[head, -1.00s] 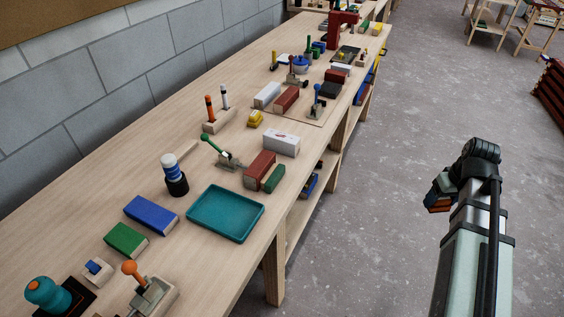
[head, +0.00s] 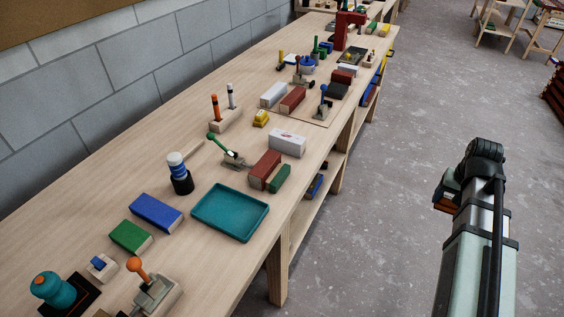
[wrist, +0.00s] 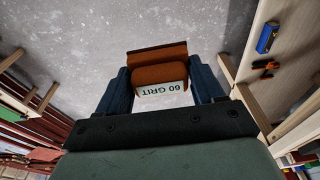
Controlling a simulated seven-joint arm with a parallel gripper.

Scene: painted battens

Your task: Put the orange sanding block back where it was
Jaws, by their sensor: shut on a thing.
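The orange sanding block (wrist: 160,75) sits between the two fingers of my gripper (wrist: 163,92) in the wrist view, and the jaws are shut on it. A white label on it reads "60 GRIT", upside down in that view. In the head view my gripper (head: 446,190) is at the right, over the floor and clear of the workbench (head: 225,150). Only a small orange-brown part of the block (head: 444,204) shows there; my arm hides the rest. I cannot tell from these frames which spot on the bench the block came from.
The bench holds a teal tray (head: 231,238), a blue block (head: 157,211), a green block (head: 130,236), a toggle clamp with an orange knob (head: 137,265) and a white box (head: 287,142). Bare wood lies along the wall side. A lower shelf (head: 300,225) runs underneath.

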